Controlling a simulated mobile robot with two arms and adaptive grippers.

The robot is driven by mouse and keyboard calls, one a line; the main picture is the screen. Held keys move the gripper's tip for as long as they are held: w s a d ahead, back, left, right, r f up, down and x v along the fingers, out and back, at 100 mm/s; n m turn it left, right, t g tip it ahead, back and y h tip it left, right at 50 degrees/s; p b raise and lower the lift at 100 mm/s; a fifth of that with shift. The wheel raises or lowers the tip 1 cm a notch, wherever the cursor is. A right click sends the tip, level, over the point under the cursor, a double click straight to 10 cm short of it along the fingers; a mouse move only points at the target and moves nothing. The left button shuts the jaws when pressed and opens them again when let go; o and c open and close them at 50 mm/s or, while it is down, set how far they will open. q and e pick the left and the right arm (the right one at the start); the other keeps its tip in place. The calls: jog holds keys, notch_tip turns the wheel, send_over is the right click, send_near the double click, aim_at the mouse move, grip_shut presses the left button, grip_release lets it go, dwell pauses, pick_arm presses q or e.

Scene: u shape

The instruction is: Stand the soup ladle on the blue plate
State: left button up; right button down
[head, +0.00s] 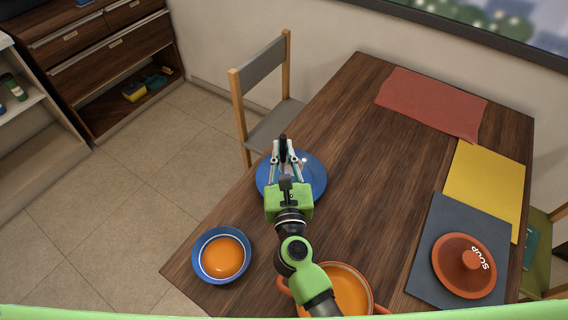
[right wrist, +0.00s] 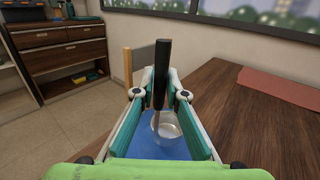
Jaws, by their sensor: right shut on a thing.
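My right gripper (head: 285,157) is shut on the black handle of the soup ladle (head: 283,146), over the blue plate (head: 318,182) near the table's left edge. In the right wrist view, the ladle handle (right wrist: 161,72) stands upright between the fingertips. The ladle's shiny bowl shows lower down, over the blue plate (right wrist: 150,148). I cannot tell whether the bowl touches the plate. The gripper hides part of the plate in the head view. My left gripper is not in view.
A blue bowl of orange soup (head: 222,254) stands at the table's front left corner. An orange pot (head: 369,291) of soup is partly under my right arm. A pot lid (head: 463,265) lies on a grey mat (head: 428,245). A chair (head: 262,66) stands behind the plate. The table's middle is clear.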

aim_at(284, 163)
jog(key=shift+w+f, duration=0.15)
jog(key=shift+w, duration=0.05)
jog(key=f+b, duration=0.3)
jog(key=shift+w+d+f+b, duration=0.15)
jog(key=shift+w+f+b, duration=0.15)
jog(key=shift+f+b, duration=0.1)
jog(key=shift+r, duration=0.1)
jog(key=c, duration=2.4)
grip_release()
jog(key=shift+f, duration=0.25)
jog(key=shift+c, duration=0.2)
jog(key=o, duration=0.4)
jog(key=shift+r, duration=0.15)
